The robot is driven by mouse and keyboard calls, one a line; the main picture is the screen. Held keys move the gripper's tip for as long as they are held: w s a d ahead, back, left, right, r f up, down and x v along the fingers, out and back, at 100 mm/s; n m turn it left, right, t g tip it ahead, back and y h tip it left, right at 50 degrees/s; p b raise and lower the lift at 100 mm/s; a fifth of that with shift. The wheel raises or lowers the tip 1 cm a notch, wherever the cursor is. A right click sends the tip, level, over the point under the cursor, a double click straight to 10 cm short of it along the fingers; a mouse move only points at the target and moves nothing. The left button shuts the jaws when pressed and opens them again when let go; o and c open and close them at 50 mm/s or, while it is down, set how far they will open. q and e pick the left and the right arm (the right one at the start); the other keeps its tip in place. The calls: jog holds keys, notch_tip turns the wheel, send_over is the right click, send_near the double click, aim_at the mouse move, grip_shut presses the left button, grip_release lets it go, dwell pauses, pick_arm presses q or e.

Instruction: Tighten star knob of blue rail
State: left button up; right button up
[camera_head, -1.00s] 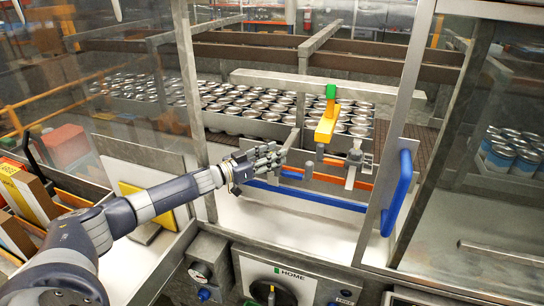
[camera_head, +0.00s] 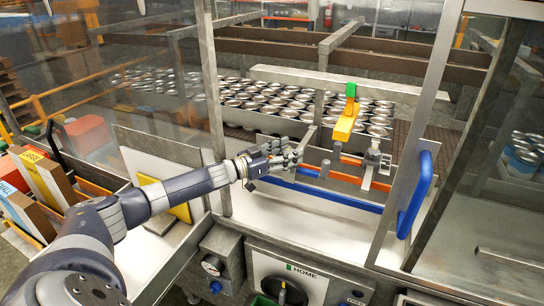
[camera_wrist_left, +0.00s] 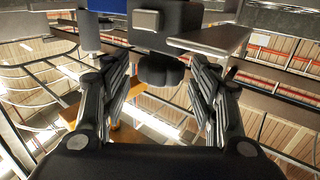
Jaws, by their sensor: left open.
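The blue rail (camera_head: 340,201) runs across the opening of the machine, below and in front of the orange rail (camera_head: 382,186). My left gripper (camera_head: 294,157) is open, at the left end of the rails, with its fingers pointing right. In the left wrist view a dark rounded knob (camera_wrist_left: 160,70) sits under a dark block, ahead of and between the two spread fingers (camera_wrist_left: 163,92). It looks apart from them. The gripper covers this spot in the head view, so I cannot tell there which rail the knob belongs to. My right gripper is not in view.
A yellow piece with a green top (camera_head: 346,118) stands above the rails. A blue door handle (camera_head: 415,195) is to the right. Rows of cans (camera_head: 250,98) lie behind. The HOME dial panel (camera_head: 290,277) is below. Boxes (camera_head: 40,180) stand at the left.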

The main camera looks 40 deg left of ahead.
pick_arm(q)
jog(key=v, duration=1.1)
jog(key=shift+r, duration=0.15)
